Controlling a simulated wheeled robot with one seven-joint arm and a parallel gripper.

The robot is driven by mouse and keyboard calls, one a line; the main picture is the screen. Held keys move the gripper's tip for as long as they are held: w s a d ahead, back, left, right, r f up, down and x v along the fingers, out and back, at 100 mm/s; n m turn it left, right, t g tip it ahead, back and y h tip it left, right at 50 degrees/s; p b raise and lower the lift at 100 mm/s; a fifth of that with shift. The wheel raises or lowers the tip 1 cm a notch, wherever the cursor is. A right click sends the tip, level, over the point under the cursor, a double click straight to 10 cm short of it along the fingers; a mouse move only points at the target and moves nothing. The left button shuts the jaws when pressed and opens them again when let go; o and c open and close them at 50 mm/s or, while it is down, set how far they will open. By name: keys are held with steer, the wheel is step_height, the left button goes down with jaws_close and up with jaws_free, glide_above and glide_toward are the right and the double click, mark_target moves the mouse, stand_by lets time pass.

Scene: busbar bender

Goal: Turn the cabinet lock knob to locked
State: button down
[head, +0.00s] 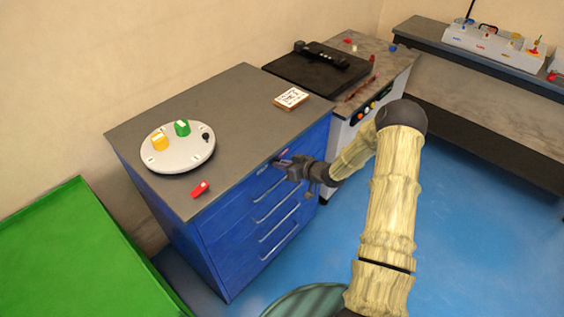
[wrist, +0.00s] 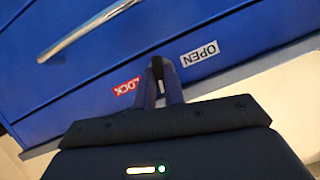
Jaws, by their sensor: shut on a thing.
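The blue cabinet (head: 218,240) stands left of my arm, with its front facing me. My gripper (head: 283,163) is at the top of that front, below the grey worktop edge. In the wrist view my gripper (wrist: 158,76) is shut on the small dark lock knob (wrist: 157,63). The knob is mostly hidden between the fingertips, so its exact angle cannot be told. A red LOCK label (wrist: 127,87) lies left of the fingertips and a white OPEN label (wrist: 199,54) lies right of them.
Drawer handles (head: 271,206) run down the cabinet front; one handle (wrist: 88,29) shows near the fingers. On the worktop (head: 240,95) are a round white plate (head: 180,158) with knobs, a red piece (head: 200,189) and a card (head: 291,98). A green surface (head: 85,255) is at left.

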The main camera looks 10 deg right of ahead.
steer(key=m+y, duration=0.1)
steer(key=m, duration=0.1)
steer(key=shift+d+m+g+y+p, duration=0.1)
steer(key=shift+m+g+y+p, duration=0.2)
steer(key=shift+p, duration=0.1)
steer(key=shift+w+d+f+m+y, duration=0.15)
steer(key=shift+m+y, duration=0.35)
steer(key=shift+m, duration=0.5)
steer(key=c, duration=1.5)
jaws_free()
steer(key=b+v, duration=0.1)
steer(key=v, duration=0.7)
steer(key=b+v, duration=0.1)
steer(key=v, duration=0.8)
steer(key=shift+w+d+b, duration=0.2)
steer(key=shift+d+b, duration=0.1)
steer(key=shift+b, duration=0.05)
steer(key=shift+s, duration=0.1)
